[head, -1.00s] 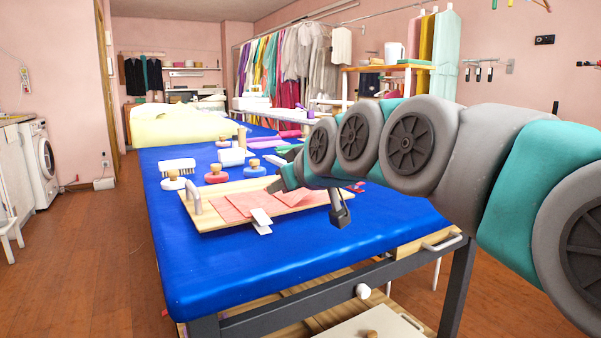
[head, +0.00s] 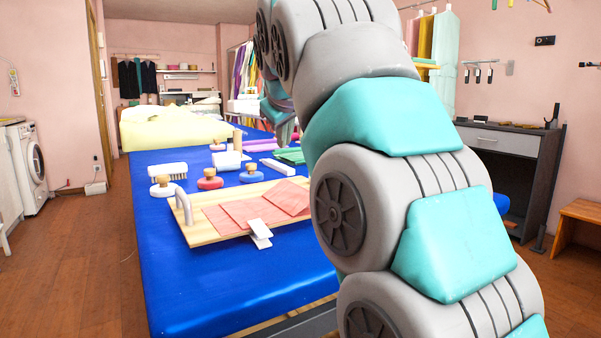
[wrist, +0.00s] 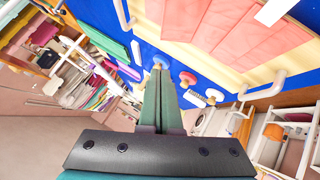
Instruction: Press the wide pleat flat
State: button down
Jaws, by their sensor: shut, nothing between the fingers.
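The pink pleated cloth (head: 257,207) lies on a wooden board (head: 205,236) with a pale handle at its left end, on the blue table. Its pleats show as overlapping pink panels; I cannot tell which is the wide one. The cloth also shows in the wrist view (wrist: 225,28). My gripper (wrist: 159,72) is shut and empty in the wrist view, apart from the cloth. In the head view my arm hides the gripper's tip. Round-handled pressing tools, white (head: 163,187), red (head: 209,180) and blue (head: 252,173), stand behind the board.
A white brush (head: 167,170) and a white block (head: 228,160) stand behind the board. The blue table top (head: 185,290) is clear in front of the board.

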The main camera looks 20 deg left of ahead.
jog(key=shift+w+f, duration=0.1)
send_over(292, 187)
jog(key=s+a, duration=0.1)
jog(key=a, duration=0.1)
jog(key=f, duration=0.6)
jog(key=shift+s+d+f, duration=0.1)
jog(key=shift+s+d, duration=0.05)
jog(key=shift+s, duration=0.05)
jog(key=shift+d+f+b, duration=0.2)
jog(key=shift+f+b, duration=0.1)
jog(key=shift+b, duration=0.05)
jog(key=shift+w+d+f+b, duration=0.1)
jog(key=shift+w+d+f, duration=0.1)
jog(key=shift+f, duration=0.25)
jog(key=shift+w+d+f+b, duration=0.1)
jog(key=shift+w+f, duration=0.1)
jog(key=shift+f, duration=0.2)
jog(key=shift+w+d+f+b, duration=0.1)
jog(key=shift+w+d+f, duration=0.1)
jog(key=shift+f, duration=0.25)
jog(key=shift+w+d+p, duration=0.1)
jog(key=shift+p, duration=0.45)
